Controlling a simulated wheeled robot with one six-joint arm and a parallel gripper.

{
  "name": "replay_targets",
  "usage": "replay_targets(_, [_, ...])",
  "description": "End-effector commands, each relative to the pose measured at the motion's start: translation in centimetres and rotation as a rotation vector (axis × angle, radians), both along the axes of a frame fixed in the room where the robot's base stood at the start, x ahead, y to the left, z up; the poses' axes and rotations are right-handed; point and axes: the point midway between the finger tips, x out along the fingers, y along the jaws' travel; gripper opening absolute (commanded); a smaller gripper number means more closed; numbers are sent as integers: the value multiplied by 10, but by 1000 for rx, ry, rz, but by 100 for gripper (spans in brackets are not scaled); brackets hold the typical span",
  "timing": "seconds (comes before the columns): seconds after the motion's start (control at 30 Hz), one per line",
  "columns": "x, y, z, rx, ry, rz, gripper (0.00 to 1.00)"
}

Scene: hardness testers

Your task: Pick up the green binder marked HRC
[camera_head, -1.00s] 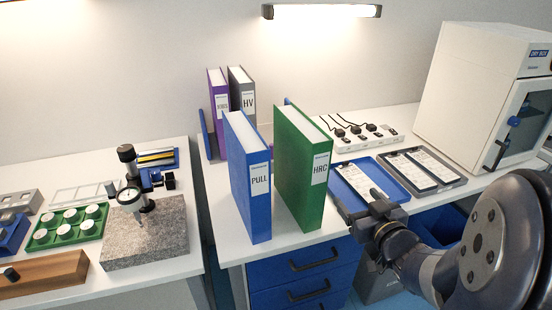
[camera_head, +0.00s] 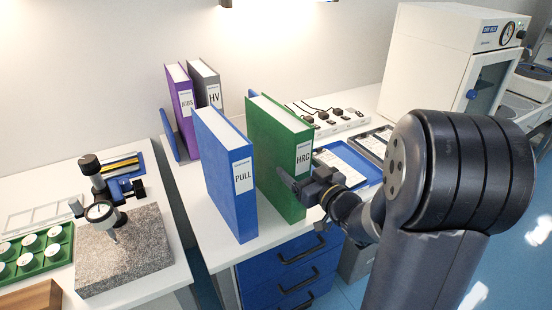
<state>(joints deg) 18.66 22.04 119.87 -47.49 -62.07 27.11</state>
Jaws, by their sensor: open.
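The green binder (camera_head: 270,160) marked HRC stands upright on the white bench, its labelled spine towards the front right. A blue binder (camera_head: 226,178) marked PULL stands upright to its left, with a narrow gap between them. My gripper (camera_head: 292,182) is open at the lower part of the green binder's spine, in front of it in the picture. The gripper hides the lower spine edge. I cannot tell whether the fingers touch the binder or straddle it.
A purple binder (camera_head: 180,108) and a grey HV binder (camera_head: 206,84) stand behind. A power strip (camera_head: 335,124), a blue tray (camera_head: 364,168) and a white dry box (camera_head: 440,70) lie to the right. Drawers (camera_head: 290,272) are below the bench edge. A granite stand (camera_head: 125,250) is at left.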

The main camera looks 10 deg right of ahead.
Motion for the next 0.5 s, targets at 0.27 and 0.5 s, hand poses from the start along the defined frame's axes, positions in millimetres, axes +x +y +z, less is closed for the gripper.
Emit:
replay_targets(0.27, [32,19,0,-1,0,3,76])
replay_targets(0.5, [36,19,0,-1,0,0,76])
